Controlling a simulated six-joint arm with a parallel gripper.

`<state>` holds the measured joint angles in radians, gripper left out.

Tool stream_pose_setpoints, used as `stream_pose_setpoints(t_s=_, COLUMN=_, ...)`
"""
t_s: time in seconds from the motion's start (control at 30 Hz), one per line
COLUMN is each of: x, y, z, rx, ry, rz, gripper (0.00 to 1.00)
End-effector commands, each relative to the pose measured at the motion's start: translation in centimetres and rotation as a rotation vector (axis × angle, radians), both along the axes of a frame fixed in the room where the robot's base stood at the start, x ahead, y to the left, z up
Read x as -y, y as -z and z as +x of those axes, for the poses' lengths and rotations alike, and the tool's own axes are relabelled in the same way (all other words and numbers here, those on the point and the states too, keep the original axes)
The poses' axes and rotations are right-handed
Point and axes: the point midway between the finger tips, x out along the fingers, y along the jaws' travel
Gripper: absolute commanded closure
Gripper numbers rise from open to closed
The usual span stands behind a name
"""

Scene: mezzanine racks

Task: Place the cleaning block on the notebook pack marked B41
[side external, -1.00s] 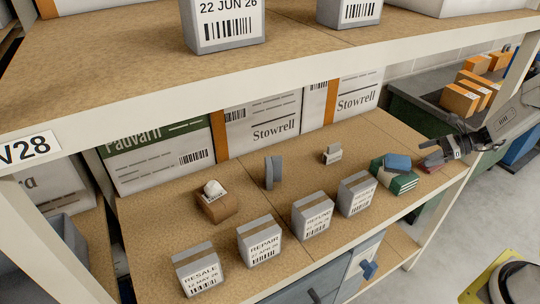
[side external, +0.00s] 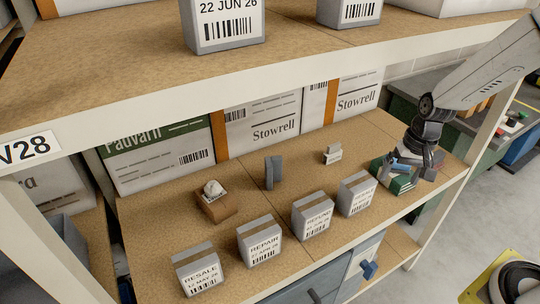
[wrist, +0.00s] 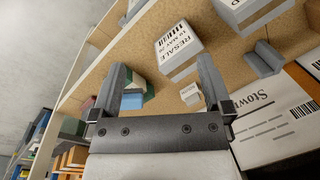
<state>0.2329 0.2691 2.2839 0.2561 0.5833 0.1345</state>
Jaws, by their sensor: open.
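A blue block (side external: 400,167), which looks like the cleaning block, sits on a green notebook pack (side external: 402,185) at the right end of the middle shelf. Both also show in the wrist view, the blue block (wrist: 132,101) and green pack (wrist: 149,90), close to the inner side of the left finger. My gripper (side external: 412,160) points down over the blue block, open, with nothing visibly held. No B41 marking is readable.
Several grey labelled boxes (side external: 312,217) line the shelf's front edge. A small white-labelled item (side external: 333,155), a grey upright piece (side external: 273,172) and a brown holder (side external: 215,205) stand behind. The upper shelf (side external: 270,62) overhangs; a rack post (side external: 462,185) stands right.

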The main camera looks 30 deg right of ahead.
Motion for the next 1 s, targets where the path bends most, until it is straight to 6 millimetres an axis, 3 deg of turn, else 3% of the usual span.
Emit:
stream_pose_setpoints(t_s=0.2, x=-3.5, y=-1.5, z=-2.9, rx=0.129, ry=-0.352, rz=-0.139, gripper=0.0)
stream_pose_setpoints(t_s=0.4, x=-5.0, y=-2.0, z=-4.3, rx=0.2, ry=-0.531, rz=-0.199, gripper=0.0)
stream_pose_setpoints(t_s=1.0, x=-5.2, y=-2.0, z=-4.5, rx=0.213, ry=-0.563, rz=-0.21, gripper=0.0)
